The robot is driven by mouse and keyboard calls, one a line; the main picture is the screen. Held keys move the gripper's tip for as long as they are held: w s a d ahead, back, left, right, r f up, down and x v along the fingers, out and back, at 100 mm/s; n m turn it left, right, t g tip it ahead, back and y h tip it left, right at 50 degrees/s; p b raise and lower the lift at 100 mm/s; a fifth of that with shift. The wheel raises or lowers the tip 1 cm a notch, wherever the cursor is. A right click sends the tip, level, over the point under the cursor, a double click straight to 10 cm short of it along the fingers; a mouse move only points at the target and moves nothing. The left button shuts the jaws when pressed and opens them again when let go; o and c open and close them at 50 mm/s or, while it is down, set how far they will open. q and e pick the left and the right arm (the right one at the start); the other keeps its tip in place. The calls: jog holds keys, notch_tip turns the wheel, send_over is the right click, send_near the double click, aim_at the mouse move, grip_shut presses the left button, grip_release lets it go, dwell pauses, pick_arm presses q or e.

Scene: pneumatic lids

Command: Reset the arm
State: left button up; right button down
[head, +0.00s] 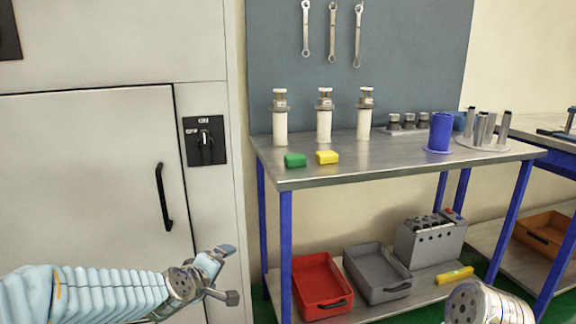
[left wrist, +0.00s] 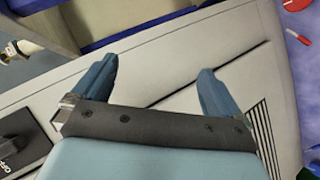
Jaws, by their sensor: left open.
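My left arm comes in low from the left in the head view, its sleeve ribbed and light blue. My left gripper (head: 222,277) is in front of the grey cabinet (head: 90,140), left of the workbench. In the left wrist view my left gripper (left wrist: 157,85) shows two blue fingers spread wide, with nothing between them. Behind them is a pale panel with a dark slot and vents. A round metallic part of my right arm shows at the bottom right of the head view; its gripper is not visible.
The metal workbench (head: 400,160) has blue legs and bears three white cylinders with metal caps (head: 324,115), a green block (head: 295,160), a yellow block (head: 327,157) and a blue cup (head: 441,131). A red tray (head: 320,285) and a grey tray (head: 375,270) sit on its lower shelf.

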pick_arm(q)
jog(key=s+d+f+m+g, duration=0.1)
jog(key=s+f+m+g, duration=0.1)
jog(key=f, duration=0.6)
jog(key=s+d+f+m+g, duration=0.1)
jog(key=s+f+g, duration=0.1)
jog(key=f, duration=0.6)
jog(key=s+d+f+m+g+h, duration=0.1)
jog(key=s+d+f+m+g, duration=0.1)
jog(key=s+f, duration=0.9)
jog(key=s+d+f+m+g, duration=0.3)
jog(key=s+f+m+g, duration=0.1)
jog(key=s+f, duration=0.7)
jog(key=shift+s+g+h, duration=0.4)
jog(key=shift+s+g, duration=0.4)
jog(key=shift+s, duration=0.4)
